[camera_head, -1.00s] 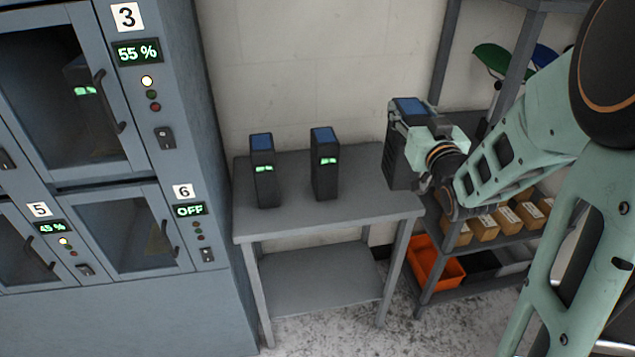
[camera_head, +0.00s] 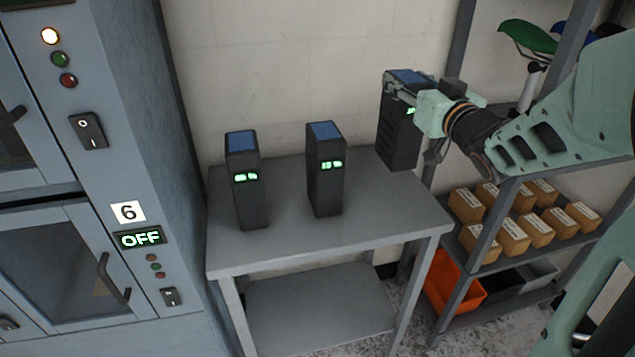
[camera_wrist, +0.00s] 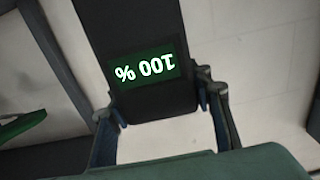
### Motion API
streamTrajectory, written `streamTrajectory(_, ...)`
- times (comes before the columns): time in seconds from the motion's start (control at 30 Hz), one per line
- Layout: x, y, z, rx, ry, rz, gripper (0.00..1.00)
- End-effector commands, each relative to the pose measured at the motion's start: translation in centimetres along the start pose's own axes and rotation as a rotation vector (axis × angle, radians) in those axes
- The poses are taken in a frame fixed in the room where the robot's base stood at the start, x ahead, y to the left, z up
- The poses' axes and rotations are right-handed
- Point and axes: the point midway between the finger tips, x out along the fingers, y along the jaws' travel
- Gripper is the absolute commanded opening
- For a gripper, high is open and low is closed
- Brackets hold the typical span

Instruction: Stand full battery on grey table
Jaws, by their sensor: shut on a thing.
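My gripper (camera_head: 410,98) is shut on a black battery with a blue top (camera_head: 392,140) and holds it upright at the right back of the grey table (camera_head: 290,255). In the wrist view the held battery (camera_wrist: 133,25) shows a green display reading 100 %, upside down in the picture. I cannot tell whether its base touches the table. Two more black batteries with blue tops and lit green displays stand upright on the table: one at the left (camera_head: 247,200) and one in the middle (camera_head: 326,185).
A charging cabinet (camera_head: 140,100) stands left of the table; its door 6 is shut and its display (camera_head: 140,238) reads OFF. At right a shelf (camera_head: 480,245) holds several small cardboard boxes (camera_head: 512,238) and an orange bin (camera_head: 450,285). The table's front is clear.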

Motion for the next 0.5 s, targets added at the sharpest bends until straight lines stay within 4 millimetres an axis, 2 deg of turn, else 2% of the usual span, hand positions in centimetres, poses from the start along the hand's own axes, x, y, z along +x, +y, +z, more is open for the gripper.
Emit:
streamTrajectory(0.17, -0.2, 0.2, 0.0, -0.004, 0.012, 0.0, 0.0)
streamTrajectory(0.5, -0.2, 0.2, 4.9, -0.001, 0.009, -0.001, 0.0)
